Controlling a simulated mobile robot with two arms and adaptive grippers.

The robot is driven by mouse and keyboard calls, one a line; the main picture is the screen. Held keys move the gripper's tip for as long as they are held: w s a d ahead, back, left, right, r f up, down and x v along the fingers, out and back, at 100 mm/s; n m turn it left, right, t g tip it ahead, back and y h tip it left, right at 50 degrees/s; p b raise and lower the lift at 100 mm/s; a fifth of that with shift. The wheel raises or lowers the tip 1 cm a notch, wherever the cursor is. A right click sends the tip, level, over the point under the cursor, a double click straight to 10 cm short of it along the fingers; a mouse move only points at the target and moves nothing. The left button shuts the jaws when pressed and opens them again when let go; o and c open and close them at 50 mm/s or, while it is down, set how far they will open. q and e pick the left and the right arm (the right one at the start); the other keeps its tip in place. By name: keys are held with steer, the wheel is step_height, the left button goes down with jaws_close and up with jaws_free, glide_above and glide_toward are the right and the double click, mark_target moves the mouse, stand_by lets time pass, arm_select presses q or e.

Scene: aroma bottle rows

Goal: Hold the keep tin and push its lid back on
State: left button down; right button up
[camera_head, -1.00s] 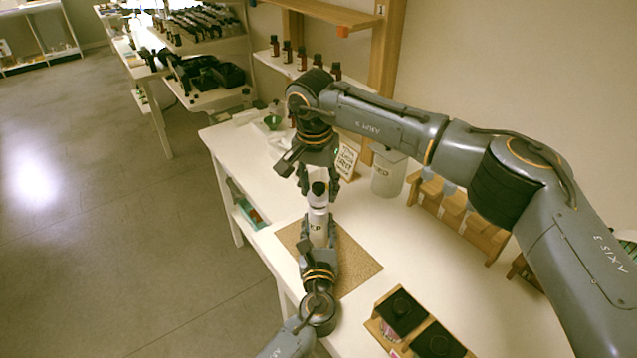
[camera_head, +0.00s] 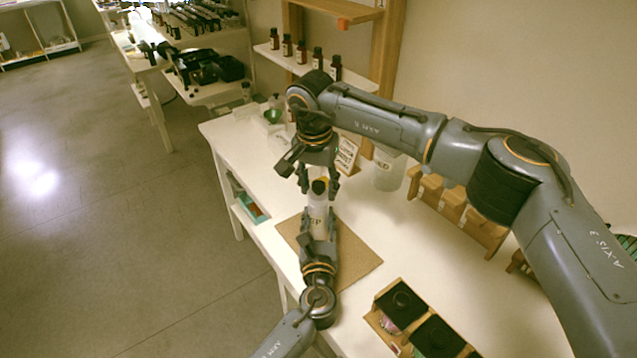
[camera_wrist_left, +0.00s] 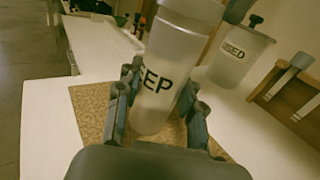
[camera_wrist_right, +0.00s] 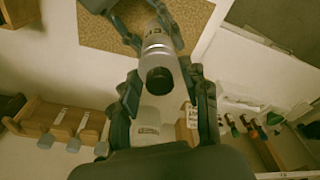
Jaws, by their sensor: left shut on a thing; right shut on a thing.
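The keep tin (camera_head: 317,212) is a pale frosted cylinder with dark lettering. It stands roughly upright above the cork mat. In the left wrist view its lettering ends in "EP" (camera_wrist_left: 158,82). My left gripper (camera_head: 318,236) is shut around its lower body, one finger on each side. My right gripper (camera_head: 318,182) is above the tin, pointing down, shut on the lid's dark round knob (camera_wrist_right: 160,81). The lid is over the tin's top, in line with it. The fingers partly hide the joint, so I cannot tell whether the lid is seated.
The cork mat (camera_head: 358,262) lies under the tin. A frosted used tin (camera_head: 388,172) stands behind, right of a small sign (camera_head: 346,155). Wooden holders (camera_head: 455,215) are at the right; black-lidded boxes (camera_head: 400,303) are in front. Brown bottles (camera_head: 301,52) line a shelf.

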steer(key=shift+f, duration=0.35)
steer(key=o, duration=0.9)
steer(key=shift+c, duration=0.2)
steer(key=shift+r, duration=0.1)
step_height(320, 180, up, 12)
steer(key=s, duration=0.1)
steer(key=shift+s+a, duration=0.2)
steer(key=shift+a, duration=0.1)
arm_select(q)
steer(key=c, duration=0.7)
jaws_free()
steer(key=shift+c, duration=0.2)
